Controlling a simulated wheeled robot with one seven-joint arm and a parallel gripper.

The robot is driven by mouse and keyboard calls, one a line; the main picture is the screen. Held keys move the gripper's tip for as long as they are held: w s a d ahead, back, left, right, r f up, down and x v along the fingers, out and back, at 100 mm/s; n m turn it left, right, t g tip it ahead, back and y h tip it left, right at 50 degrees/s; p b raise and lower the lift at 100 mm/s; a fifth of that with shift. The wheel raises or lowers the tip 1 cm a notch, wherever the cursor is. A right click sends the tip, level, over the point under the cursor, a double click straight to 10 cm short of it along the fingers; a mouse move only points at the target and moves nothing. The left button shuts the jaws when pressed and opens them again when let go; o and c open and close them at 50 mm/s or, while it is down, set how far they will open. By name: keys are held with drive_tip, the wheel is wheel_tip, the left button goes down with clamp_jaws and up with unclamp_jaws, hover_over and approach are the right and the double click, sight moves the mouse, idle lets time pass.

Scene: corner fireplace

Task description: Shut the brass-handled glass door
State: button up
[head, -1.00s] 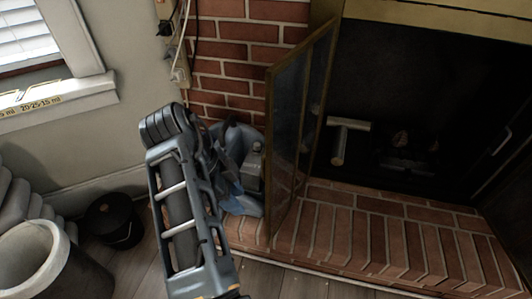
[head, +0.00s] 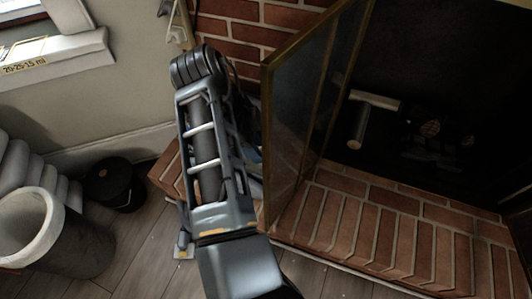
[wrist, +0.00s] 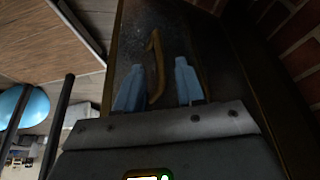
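The glass door (head: 291,130) has a brass-coloured frame and dark glass. It stands open, swung out from the fireplace over the brick hearth. Its brass handle (wrist: 156,66) shows in the wrist view as a curved bar on the dark door face (wrist: 182,38). My gripper (wrist: 158,78) has two blue fingers, set apart, one on each side of the lower part of the handle. Whether either finger touches the handle or door cannot be told. In the head view my arm hides the gripper and the handle.
The brick hearth (head: 380,224) juts out below the door. The dark firebox holds a T-shaped log-like piece (head: 362,118). Wooden floor (head: 140,250) is bare between bin and hearth.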

drive_tip(key=shift+b+x, duration=0.45)
drive_tip(key=shift+x, duration=2.2)
drive_tip(key=shift+c, duration=0.4)
drive_tip(key=shift+a, duration=0.1)
clamp_jaws()
